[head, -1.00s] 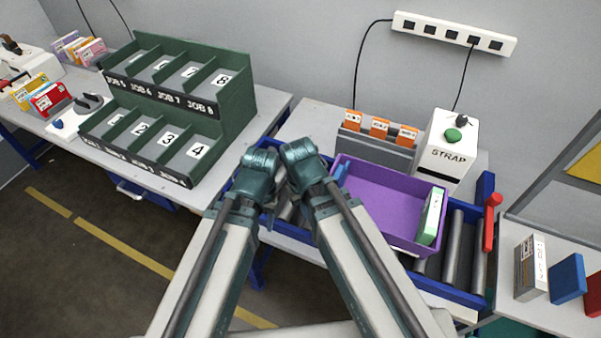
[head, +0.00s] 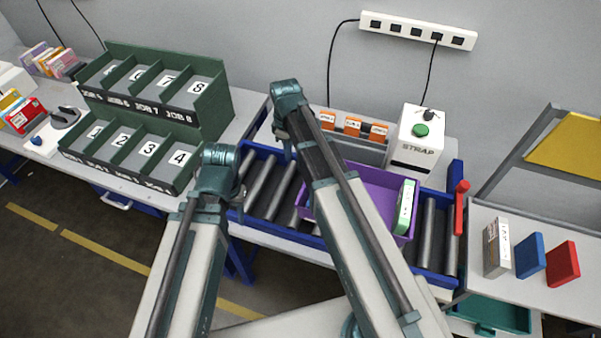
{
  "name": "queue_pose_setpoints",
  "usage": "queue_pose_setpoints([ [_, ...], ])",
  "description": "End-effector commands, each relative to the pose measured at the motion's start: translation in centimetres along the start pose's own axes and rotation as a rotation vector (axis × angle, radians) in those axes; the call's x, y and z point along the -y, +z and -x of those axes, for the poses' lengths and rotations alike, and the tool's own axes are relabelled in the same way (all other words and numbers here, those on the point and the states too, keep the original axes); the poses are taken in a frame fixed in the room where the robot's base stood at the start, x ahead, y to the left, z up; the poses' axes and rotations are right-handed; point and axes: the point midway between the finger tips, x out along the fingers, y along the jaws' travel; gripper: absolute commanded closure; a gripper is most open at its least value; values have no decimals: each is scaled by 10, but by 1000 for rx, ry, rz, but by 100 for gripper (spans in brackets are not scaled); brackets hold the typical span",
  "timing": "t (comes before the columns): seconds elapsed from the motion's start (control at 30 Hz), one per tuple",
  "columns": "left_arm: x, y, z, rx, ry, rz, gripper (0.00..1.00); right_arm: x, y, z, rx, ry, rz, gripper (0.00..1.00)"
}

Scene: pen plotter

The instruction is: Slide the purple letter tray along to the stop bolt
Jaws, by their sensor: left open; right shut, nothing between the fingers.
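The purple letter tray (head: 381,188) sits on the blue-framed roller conveyor (head: 262,187), partly hidden behind my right arm. A green-and-white box stands inside its right end (head: 404,207). The red stop bolt (head: 461,205) stands upright at the conveyor's right end, with a gap of bare rollers between it and the tray. My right gripper (head: 287,146) is shut and empty, pointing down over the back edge of the conveyor, left of the tray. My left gripper (head: 238,196) is open and empty near the conveyor's left end; its fingers are partly hidden.
A green sorter (head: 160,120) with numbered slots stands on the left table. Behind the conveyor are orange-tabbed files (head: 352,126) and the white STRAP machine (head: 415,140). At right, a grey box (head: 497,248), a blue block (head: 530,256) and a red block (head: 563,264) stand on a table.

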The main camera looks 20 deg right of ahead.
Motion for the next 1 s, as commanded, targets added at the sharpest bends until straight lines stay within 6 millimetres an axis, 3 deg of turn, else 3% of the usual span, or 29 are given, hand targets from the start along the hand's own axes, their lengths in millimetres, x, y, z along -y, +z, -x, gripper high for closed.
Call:
queue_pose_setpoints([
  [0.37,-1,-1,-14,0,0,1,50,1,0,-14,0,0,1,100],
  [1.0,-10,-6,-100,0,0,2,50,1,0,-100,0,0,0,100],
])
